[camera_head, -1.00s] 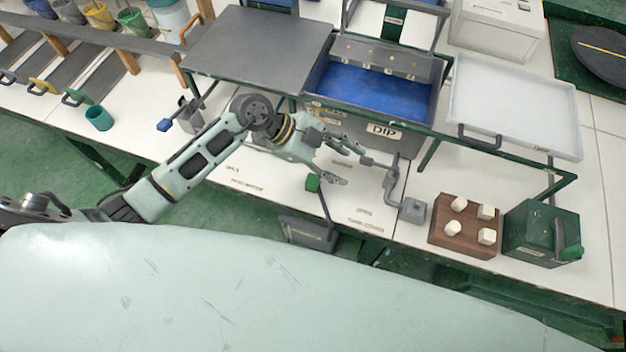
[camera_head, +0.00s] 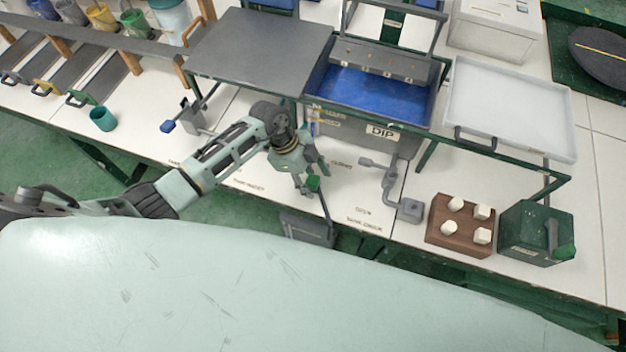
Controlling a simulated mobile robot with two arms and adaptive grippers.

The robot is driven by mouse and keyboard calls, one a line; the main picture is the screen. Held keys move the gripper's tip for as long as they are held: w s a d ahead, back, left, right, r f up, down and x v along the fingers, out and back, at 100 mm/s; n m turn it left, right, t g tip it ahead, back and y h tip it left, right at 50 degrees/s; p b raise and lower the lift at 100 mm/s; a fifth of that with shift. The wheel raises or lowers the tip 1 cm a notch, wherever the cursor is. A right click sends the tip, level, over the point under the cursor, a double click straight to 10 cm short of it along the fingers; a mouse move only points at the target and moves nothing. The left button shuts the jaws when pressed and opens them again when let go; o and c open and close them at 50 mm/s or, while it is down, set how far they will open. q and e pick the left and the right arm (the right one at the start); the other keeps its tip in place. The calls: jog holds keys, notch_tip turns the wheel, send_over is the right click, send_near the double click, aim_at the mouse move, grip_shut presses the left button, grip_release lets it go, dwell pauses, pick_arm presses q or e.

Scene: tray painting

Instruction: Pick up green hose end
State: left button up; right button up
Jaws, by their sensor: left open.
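A small green block-like end (camera_head: 313,184) sits at the top of a thin dark stem at the table's front edge. It is the likeliest green hose end, though I cannot tell whether the stem is a hose. The stem leads down to a dark grey box (camera_head: 308,229) below the edge. My left gripper (camera_head: 312,182) is open and points down at the green end, with its fingers close about it. I cannot tell whether they touch it. My right gripper is not in view.
A dip tank with a blue inside (camera_head: 375,95) stands behind the gripper. A grey crank-like fitting (camera_head: 392,185), a brown block with white pegs (camera_head: 459,238) and a green box with a crank (camera_head: 530,232) stand to the right. A teal cup (camera_head: 102,118) stands at left.

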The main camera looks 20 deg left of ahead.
pick_arm(q)
jog(key=shift+d+f, duration=0.1)
jog(key=shift+f, duration=0.05)
jog(key=c, duration=1.1)
jog(key=shift+c, duration=0.2)
